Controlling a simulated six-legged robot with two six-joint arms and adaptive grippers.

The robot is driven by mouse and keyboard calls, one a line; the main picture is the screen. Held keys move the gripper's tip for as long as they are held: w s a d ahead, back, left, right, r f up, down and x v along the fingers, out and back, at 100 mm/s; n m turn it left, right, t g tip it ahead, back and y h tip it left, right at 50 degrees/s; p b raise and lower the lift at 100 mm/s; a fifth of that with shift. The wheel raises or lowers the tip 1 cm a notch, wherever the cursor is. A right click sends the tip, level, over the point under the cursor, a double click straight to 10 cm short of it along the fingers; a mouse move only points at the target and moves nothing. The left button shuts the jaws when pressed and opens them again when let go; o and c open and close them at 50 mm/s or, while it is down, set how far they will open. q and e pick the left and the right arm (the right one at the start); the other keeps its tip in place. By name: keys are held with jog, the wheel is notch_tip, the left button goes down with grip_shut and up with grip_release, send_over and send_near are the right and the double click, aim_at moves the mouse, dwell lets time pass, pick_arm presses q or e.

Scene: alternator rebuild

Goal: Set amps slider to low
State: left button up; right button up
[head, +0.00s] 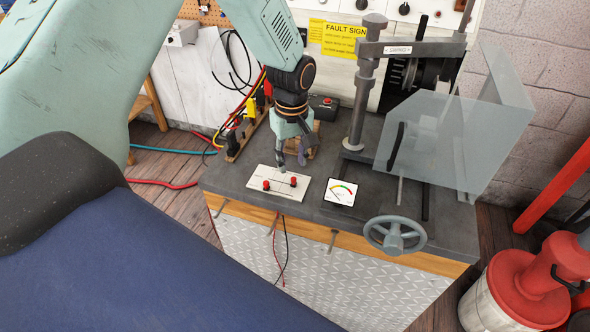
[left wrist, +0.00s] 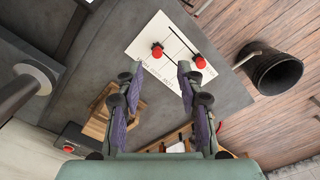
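The amps slider panel is a white plate (head: 258,179) with two red knobs, a left one (head: 266,185) and a right one (head: 293,182), on the bench. In the left wrist view the plate (left wrist: 148,38) shows thin dark track lines, with one red knob (left wrist: 156,51) and another (left wrist: 200,61). My left gripper (head: 291,166) points down just above the back edge of the plate. In the left wrist view its fingers (left wrist: 161,70) are apart with nothing between them. My right gripper is not in view.
A dial meter (head: 341,192) lies right of the plate on the dark bench (head: 225,180). A handwheel (head: 395,235), a clear shield (head: 470,140) and a press post (head: 362,95) stand further right. A wooden block and cables are behind the gripper.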

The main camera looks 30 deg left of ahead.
aim_at(294, 178)
pick_arm(q)
jog(key=f, duration=0.4)
jog(key=shift+w+d+f, duration=0.15)
jog(key=shift+w+f, duration=0.1)
jog(key=shift+f, duration=0.45)
jog(key=shift+s+r, duration=0.25)
jog(key=shift+s, duration=0.05)
jog(key=shift+c, duration=0.6)
jog(key=shift+w+f, duration=0.2)
jog(key=shift+w, duration=0.15)
jog(key=c, duration=0.5)
jog(key=shift+s+r, duration=0.1)
grip_shut()
